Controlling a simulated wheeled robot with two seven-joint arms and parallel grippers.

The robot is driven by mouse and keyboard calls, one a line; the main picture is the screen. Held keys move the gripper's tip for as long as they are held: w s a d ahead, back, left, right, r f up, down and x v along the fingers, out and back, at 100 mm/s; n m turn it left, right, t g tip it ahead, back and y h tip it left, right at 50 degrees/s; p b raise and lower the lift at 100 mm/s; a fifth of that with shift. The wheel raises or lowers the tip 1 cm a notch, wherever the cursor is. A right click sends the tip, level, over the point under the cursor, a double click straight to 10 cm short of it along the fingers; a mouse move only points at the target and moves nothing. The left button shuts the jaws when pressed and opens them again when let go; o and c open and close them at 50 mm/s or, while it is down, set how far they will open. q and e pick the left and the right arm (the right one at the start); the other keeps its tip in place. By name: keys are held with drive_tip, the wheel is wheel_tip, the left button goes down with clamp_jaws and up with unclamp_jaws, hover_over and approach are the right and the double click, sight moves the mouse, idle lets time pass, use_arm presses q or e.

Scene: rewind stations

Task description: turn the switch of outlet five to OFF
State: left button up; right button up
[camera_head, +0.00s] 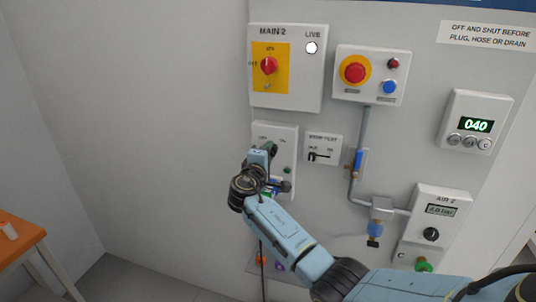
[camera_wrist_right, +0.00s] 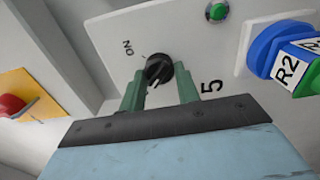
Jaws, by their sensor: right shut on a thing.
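The outlet five panel (camera_head: 290,140) is a white box on the wall below the MAIN 2 box, with small OFF and ON marks along its top. In the right wrist view its switch is a black round knob (camera_wrist_right: 158,69), with the ON mark at upper left and a "5" at right. A light mark shows low on the knob; its exact setting is hard to read. My right gripper (camera_wrist_right: 160,85) has its green fingers on both sides of the knob, shut on it. My left gripper is not in view.
A green indicator (camera_wrist_right: 217,10) and a blue R2 plug (camera_wrist_right: 268,50) sit beside the knob. Above are the MAIN 2 box (camera_head: 314,90) with its red switch and an emergency-stop box (camera_head: 372,94). A stop-pilot plate (camera_head: 323,142) and pipe stand right. An orange table (camera_head: 18,246) is far left.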

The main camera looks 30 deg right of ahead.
drive_tip(key=o, duration=1)
drive_tip(key=v, duration=1.3)
drive_tip(key=shift+s+a+b, duration=0.15)
drive_tip(key=shift+b, duration=0.25)
